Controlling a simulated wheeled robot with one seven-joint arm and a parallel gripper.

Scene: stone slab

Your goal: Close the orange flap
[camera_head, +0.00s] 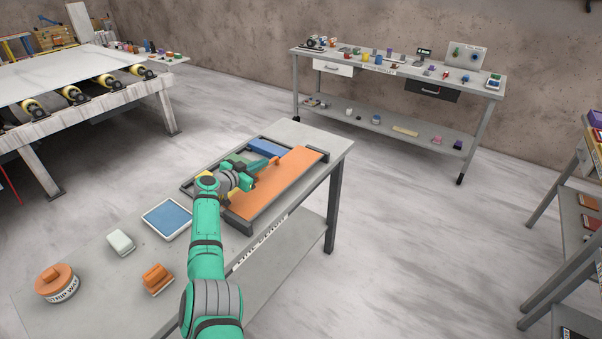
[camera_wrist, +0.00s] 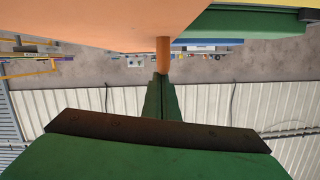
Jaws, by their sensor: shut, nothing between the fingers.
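The orange flap (camera_head: 282,186) is a long panel along the right side of a dark-framed unit on the near table. It looks nearly flat; I cannot tell whether it is fully down. Its small orange peg (camera_head: 275,161) stands at the flap's left edge. In the wrist view the flap (camera_wrist: 90,22) fills the upper left, with the peg (camera_wrist: 163,55) hanging from its edge. My gripper (camera_head: 262,169) is shut and empty, low beside the flap's left edge. In the wrist view its green fingertips (camera_wrist: 162,77) are together, pointing at the peg; contact is unclear.
Blue (camera_head: 267,148), green and yellow panels lie left of the flap in the same frame, partly hidden by my arm. A blue-topped tray (camera_head: 167,219), a white block (camera_head: 120,242), an orange stamp-like block (camera_head: 157,278) and a round orange-lidded container (camera_head: 57,284) stand nearer on the table.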

